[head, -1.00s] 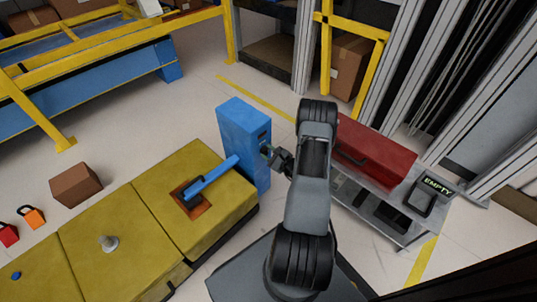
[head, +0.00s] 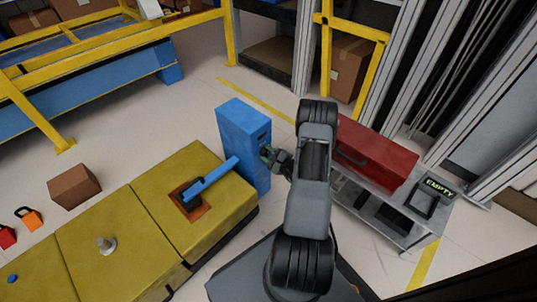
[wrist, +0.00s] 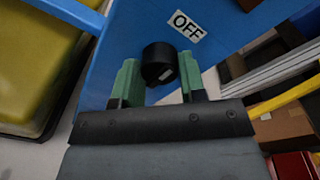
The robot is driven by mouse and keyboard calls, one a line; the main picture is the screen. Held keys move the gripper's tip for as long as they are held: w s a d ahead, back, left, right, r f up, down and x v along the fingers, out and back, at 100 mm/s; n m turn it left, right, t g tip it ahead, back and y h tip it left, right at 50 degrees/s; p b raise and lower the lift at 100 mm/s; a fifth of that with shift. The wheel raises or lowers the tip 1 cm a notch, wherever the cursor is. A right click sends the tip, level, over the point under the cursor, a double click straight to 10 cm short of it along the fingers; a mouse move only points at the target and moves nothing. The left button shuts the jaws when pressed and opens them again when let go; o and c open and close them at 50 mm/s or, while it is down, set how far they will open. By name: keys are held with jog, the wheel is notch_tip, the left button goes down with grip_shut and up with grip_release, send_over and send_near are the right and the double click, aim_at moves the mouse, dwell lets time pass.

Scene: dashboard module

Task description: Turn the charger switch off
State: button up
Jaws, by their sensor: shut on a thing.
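The charger is a tall blue box (head: 238,130) left of my arm in the head view. In the wrist view its blue face (wrist: 110,40) carries a round black switch knob (wrist: 157,58) with a small pale mark on it. An "OFF" label (wrist: 187,26) sits just above and to the right of the knob. My gripper (wrist: 160,80) has its green fingers on either side of the knob and is shut on it. In the head view my gripper (head: 268,156) is at the box's right side, and the knob is mostly hidden there.
A yellow block (head: 150,220) with a blue lever (head: 211,178) stands left of the charger. A red toolbox (head: 375,150) sits on a grey cart (head: 375,220) to the right, beside an "EMPTY" display (head: 439,187). A cardboard box (head: 75,186) lies on the floor.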

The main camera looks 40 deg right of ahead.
jog(key=o, duration=0.9)
jog(key=shift+s+d+r+p, duration=0.15)
jog(key=shift+s+d+p, duration=0.35)
jog(key=shift+s, duration=1.75)
jog(key=shift+s+d+r+p, duration=0.25)
jog(key=shift+s+p, duration=0.45)
jog(key=shift+s, duration=1.6)
jog(key=shift+s+d+r+p, duration=0.1)
jog(key=shift+s+d+p, duration=0.45)
jog(key=shift+s, duration=1.7)
jog(key=shift+a, duration=0.1)
